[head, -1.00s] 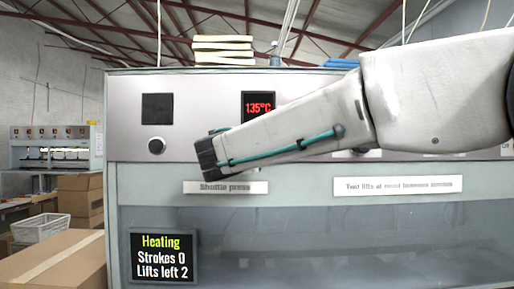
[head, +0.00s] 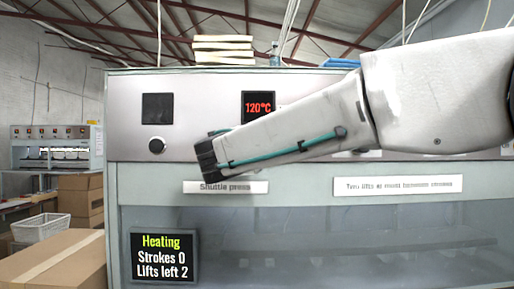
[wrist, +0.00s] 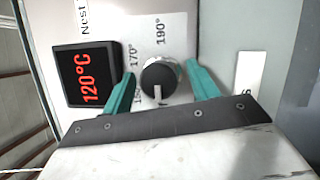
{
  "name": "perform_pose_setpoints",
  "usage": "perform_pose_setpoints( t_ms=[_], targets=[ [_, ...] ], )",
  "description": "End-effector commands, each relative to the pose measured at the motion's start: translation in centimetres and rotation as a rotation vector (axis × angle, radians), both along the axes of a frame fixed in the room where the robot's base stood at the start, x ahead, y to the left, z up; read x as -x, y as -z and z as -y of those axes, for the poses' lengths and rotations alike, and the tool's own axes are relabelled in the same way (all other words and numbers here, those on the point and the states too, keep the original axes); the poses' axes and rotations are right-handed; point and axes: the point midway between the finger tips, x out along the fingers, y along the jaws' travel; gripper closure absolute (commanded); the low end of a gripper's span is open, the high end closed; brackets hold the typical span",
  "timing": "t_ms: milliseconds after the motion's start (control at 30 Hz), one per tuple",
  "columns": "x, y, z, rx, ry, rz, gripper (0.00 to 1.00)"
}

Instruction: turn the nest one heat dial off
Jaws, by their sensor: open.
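The heat dial (wrist: 160,78) is a round black knob with a pale rim in the wrist view. Its white pointer mark faces the lower edge of that picture, and printed numbers such as 170° and 190° curve around it. The display (wrist: 88,73) beside it reads 120°C in red, under a cut-off label beginning "Nest". My gripper (wrist: 160,70) is open, its teal fingers on either side of the dial; I cannot tell whether they touch it. In the head view the same display (head: 258,106) shows above my arm, which hides this dial.
A second knob (head: 156,145) sits under a dark display (head: 157,108) to the left. A status screen (head: 165,256) reads Heating, Strokes 0, Lifts left 2. The press's clear front (head: 340,240) lies below my arm. Cartons (head: 55,262) stand at left.

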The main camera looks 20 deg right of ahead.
Motion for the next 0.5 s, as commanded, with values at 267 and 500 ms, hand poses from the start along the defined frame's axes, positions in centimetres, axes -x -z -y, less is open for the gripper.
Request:
perform_pose_setpoints(
  t_ms=[267,500],
  targets=[
    [3.2,0.4,-2.7,-0.001,-0.005,0.0,0.41],
    [5.5,0.7,-4.6,0.001,-0.002,0.0,0.41]
  ],
)
